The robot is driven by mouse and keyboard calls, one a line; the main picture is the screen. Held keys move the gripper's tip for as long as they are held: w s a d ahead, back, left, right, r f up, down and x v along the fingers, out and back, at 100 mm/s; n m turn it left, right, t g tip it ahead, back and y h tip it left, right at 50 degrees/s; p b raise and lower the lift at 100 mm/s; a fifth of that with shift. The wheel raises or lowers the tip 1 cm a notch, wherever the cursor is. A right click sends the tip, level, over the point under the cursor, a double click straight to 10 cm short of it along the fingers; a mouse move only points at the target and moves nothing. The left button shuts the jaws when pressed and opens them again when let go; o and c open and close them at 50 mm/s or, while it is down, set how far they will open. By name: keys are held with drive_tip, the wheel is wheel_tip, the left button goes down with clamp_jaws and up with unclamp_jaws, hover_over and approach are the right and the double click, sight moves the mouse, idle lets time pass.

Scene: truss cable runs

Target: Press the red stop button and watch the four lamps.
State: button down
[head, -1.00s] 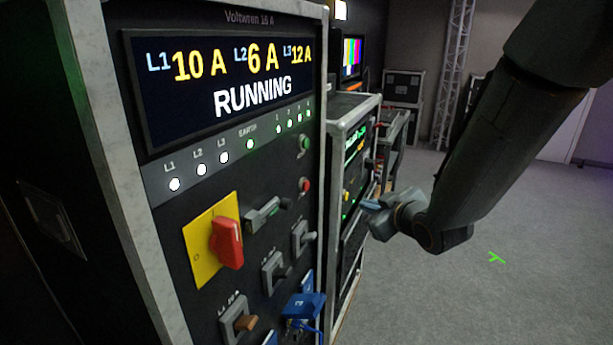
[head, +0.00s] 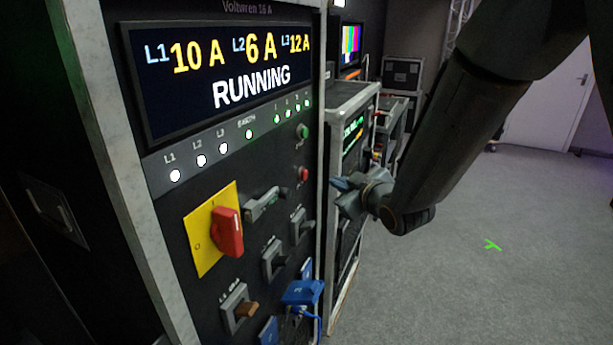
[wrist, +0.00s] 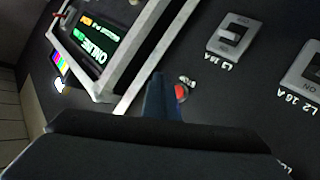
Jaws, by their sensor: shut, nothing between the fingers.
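The red stop button (head: 303,174) is on the right side of the dark panel, below a green button (head: 302,131). It also shows in the wrist view (wrist: 181,92), just right of my fingertips. My gripper (head: 338,184) is shut and empty, to the right of the button and apart from it in the head view. The display (head: 218,76) reads RUNNING with L1 10 A, L2 6 A, L3 12 A.
White lamps L1 to L3 (head: 201,160) and a green EARTH lamp (head: 249,134) are lit. A red rotary switch (head: 228,232) on a yellow plate, grey breakers (head: 273,260) and a blue connector (head: 302,292) are lower. A second rack (head: 350,105) stands behind. Floor at right is clear.

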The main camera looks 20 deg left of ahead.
drive_tip(key=shift+w+a, duration=0.2)
drive_tip(key=shift+a, duration=2.25)
drive_tip(key=shift+a+b, duration=0.15)
drive_tip(key=shift+b, duration=0.2)
drive_tip(key=shift+a, duration=0.25)
drive_tip(key=shift+a, duration=0.35)
idle(0.6)
drive_tip(key=shift+w+d, duration=0.1)
drive_tip(key=shift+d, duration=0.7)
drive_tip(key=shift+d, duration=0.1)
drive_tip(key=shift+s+d, duration=0.15)
drive_tip(key=shift+d, duration=1.05)
drive_tip(key=shift+s+d, duration=0.15)
drive_tip(key=shift+d, duration=1.05)
